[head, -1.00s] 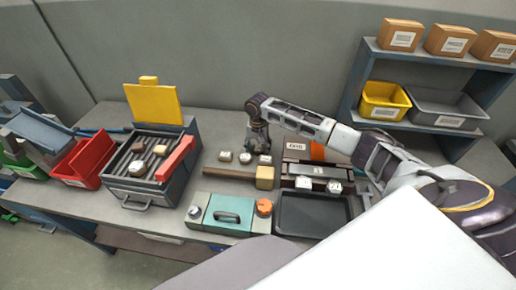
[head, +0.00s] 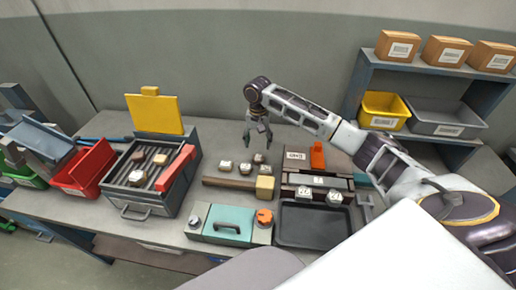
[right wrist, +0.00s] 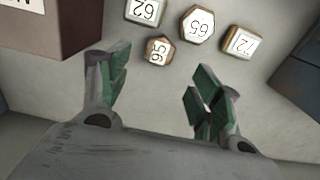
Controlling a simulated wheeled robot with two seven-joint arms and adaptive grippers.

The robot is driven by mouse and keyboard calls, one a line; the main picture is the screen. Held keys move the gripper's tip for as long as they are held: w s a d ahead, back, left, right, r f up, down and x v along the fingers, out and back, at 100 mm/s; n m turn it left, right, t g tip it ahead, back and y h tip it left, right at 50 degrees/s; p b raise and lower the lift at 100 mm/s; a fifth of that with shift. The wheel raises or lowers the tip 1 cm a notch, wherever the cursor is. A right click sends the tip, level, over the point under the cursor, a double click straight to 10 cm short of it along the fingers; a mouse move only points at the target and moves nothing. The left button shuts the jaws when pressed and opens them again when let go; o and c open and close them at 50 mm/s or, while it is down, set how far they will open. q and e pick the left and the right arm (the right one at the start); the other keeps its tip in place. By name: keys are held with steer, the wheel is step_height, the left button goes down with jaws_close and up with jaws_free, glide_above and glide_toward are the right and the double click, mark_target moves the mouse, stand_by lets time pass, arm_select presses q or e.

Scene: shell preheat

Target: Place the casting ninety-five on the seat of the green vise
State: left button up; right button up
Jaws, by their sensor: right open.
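Several small numbered castings stand on the bench below my right gripper (head: 258,138). In the right wrist view, a small hexagonal casting (right wrist: 158,51) has a turned label that could read 95 or 56. Near it are castings whose turned labels look like 62 (right wrist: 145,10), 65 (right wrist: 198,24) and 72 (right wrist: 241,43). My right gripper is open and empty, above and behind the group; its parted fingers also show in the right wrist view (right wrist: 160,75). I cannot single out a green vise. My left gripper is out of view.
A wooden-handled mallet (head: 230,183) lies in front of the castings, with a teal-topped box (head: 228,216) nearer. A dark fixture (head: 318,181) and black tray (head: 312,238) stand to the right. An open heater box (head: 140,197) and red bin (head: 80,176) stand left.

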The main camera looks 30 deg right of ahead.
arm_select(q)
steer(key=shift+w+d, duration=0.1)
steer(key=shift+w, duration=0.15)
arm_select(e)
step_height(320, 180, up, 2)
steer(key=shift+r, duration=0.25)
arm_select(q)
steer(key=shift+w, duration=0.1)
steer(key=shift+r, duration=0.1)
arm_select(e)
steer(key=shift+o, duration=0.4)
